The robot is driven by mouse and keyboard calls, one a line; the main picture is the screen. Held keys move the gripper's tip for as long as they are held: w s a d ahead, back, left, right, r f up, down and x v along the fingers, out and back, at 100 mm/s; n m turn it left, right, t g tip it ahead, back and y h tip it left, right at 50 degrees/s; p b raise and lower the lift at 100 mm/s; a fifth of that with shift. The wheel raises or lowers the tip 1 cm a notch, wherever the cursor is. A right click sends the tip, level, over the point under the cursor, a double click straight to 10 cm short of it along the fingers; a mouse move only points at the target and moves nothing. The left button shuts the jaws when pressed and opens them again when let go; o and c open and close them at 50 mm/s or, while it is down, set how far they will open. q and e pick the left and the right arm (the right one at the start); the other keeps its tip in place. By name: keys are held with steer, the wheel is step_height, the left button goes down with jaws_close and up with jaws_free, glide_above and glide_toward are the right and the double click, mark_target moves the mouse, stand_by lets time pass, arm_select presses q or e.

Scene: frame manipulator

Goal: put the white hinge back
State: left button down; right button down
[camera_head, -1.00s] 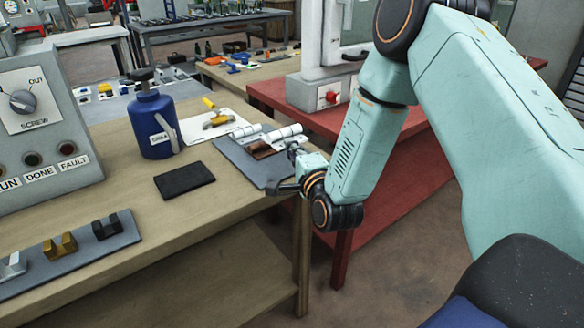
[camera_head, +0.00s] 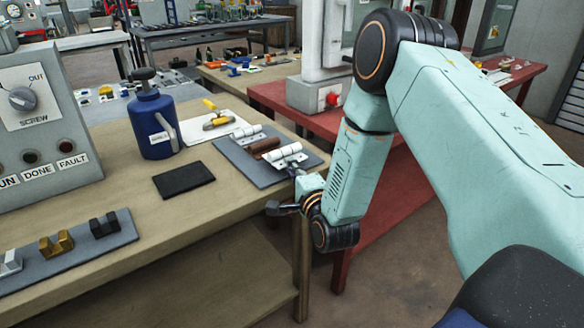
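A white hinge (camera_head: 287,152) is at the right end of a row of hinges, over the grey mat (camera_head: 233,157) on the wooden bench. It sits slightly out of line with the row; whether it touches the mat is unclear. My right gripper (camera_head: 293,180) is just in front of it, at the bench edge. Its tip meets the hinge's near end and appears shut on it, though the contact is small and partly hidden. A brown hinge (camera_head: 262,146) lies beside it, and another white hinge (camera_head: 245,132) lies farther left. My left gripper is out of view.
A blue bottle (camera_head: 152,128), a black pad (camera_head: 184,180) and a yellow-handled tool (camera_head: 216,118) are on the bench. A control box (camera_head: 50,120) and a tray (camera_head: 75,256) of blocks are at left. A red table (camera_head: 268,95) stands behind.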

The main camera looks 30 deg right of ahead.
steer(key=shift+w+a+f, duration=0.1)
steer(key=shift+w+f, duration=0.05)
steer(key=shift+f, duration=0.15)
steer(key=c, duration=1.8)
jaws_free()
steer(key=shift+r, duration=0.1)
